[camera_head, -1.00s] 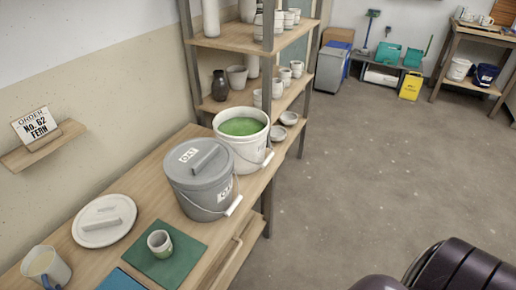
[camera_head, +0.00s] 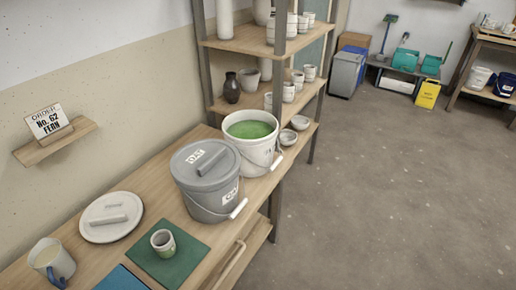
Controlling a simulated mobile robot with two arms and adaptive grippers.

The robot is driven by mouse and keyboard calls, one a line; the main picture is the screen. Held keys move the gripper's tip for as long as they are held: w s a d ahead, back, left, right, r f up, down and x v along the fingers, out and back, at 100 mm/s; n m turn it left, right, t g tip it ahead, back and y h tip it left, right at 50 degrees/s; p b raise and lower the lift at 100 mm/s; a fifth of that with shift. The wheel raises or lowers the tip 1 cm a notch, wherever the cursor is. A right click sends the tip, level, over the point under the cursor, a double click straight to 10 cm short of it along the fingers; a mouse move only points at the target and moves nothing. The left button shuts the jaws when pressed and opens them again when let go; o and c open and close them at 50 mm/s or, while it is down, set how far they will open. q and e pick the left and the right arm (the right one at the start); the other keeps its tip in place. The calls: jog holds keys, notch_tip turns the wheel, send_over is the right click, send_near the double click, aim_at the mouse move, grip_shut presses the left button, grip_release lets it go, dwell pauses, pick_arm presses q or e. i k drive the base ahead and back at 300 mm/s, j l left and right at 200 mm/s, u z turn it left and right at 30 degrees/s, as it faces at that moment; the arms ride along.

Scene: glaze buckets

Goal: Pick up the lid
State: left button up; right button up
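A loose white lid (camera_head: 111,217) with a raised bar handle lies flat on the wooden bench at the left. A grey bucket (camera_head: 210,203) stands at the middle of the bench with a grey lid (camera_head: 204,164) on it, also with a bar handle. Behind it, a white bucket (camera_head: 250,154) stands without a lid, showing green glaze (camera_head: 250,129). Both buckets have wire bails with white grips. Neither of my grippers shows in the head view.
The wooden bench (camera_head: 77,248) also holds a jug (camera_head: 52,262), and a small cup (camera_head: 163,242) on a green mat (camera_head: 185,262). A sign reading "ORDER No. 62 FERN" (camera_head: 49,121) stands on a wall ledge. Pottery shelves stand behind the buckets. The floor at right is open.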

aim_at(111, 218)
jog(key=i+l+u, duration=0.1)
jog(key=u, duration=0.3)
jog(key=l+u, duration=0.1)
jog(key=u, duration=0.35)
jog(key=i+l+u, duration=0.1)
jog(key=u, duration=0.3)
